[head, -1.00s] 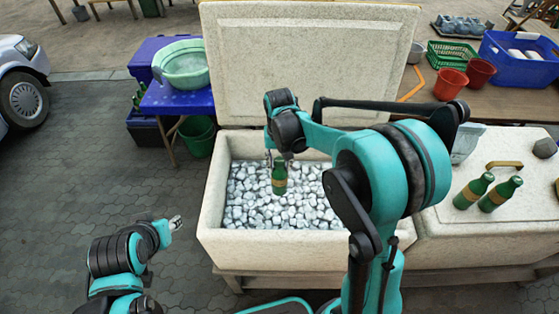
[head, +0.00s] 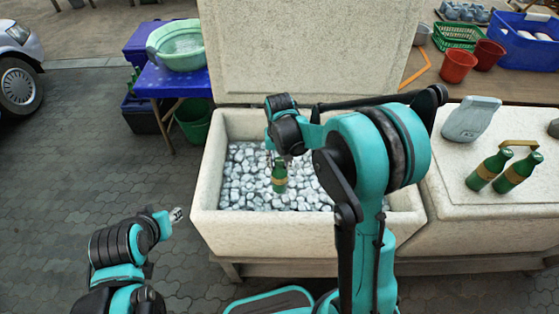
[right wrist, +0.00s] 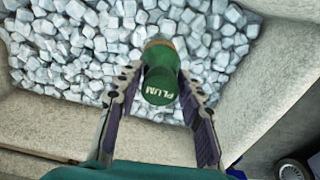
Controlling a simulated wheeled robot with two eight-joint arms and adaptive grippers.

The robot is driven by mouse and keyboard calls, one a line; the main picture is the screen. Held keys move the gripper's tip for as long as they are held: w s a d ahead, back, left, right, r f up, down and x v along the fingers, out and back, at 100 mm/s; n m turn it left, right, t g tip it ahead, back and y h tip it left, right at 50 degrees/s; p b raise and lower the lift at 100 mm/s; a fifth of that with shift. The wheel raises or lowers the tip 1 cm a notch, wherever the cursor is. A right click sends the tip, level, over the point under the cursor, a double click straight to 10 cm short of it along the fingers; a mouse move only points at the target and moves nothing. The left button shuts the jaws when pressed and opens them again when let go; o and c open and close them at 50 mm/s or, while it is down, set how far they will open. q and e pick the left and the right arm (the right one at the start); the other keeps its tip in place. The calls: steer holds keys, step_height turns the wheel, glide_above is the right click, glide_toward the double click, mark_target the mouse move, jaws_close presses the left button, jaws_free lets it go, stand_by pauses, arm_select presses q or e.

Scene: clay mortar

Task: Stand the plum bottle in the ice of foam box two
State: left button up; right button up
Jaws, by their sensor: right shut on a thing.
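The plum bottle (head: 279,177) is green with a tan label; its cap reads PLUM in the right wrist view (right wrist: 160,86). My right gripper (head: 279,160) is shut on its upper part and holds it roughly upright over the ice (head: 250,185). I cannot tell whether its base touches the ice. The ice fills an open pale foam box (head: 300,225) with its lid (head: 310,50) raised behind. No number shows on the box. My right arm hides part of its right side. My left gripper (head: 176,214) is apart, left of the box; its jaws are too small to read.
A blue table (head: 180,85) with a green basin (head: 178,50) stands left. Red pots (head: 458,66) and crates stand behind right.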

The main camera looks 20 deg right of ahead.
steer(key=shift+f+b, duration=3.55)
steer(key=shift+f, duration=1.1)
steer(key=shift+f+b, duration=0.55)
steer(key=o, duration=1.7)
steer(key=shift+r, duration=0.1)
step_height(320, 180, up, 27)
steer(key=p, duration=1.9)
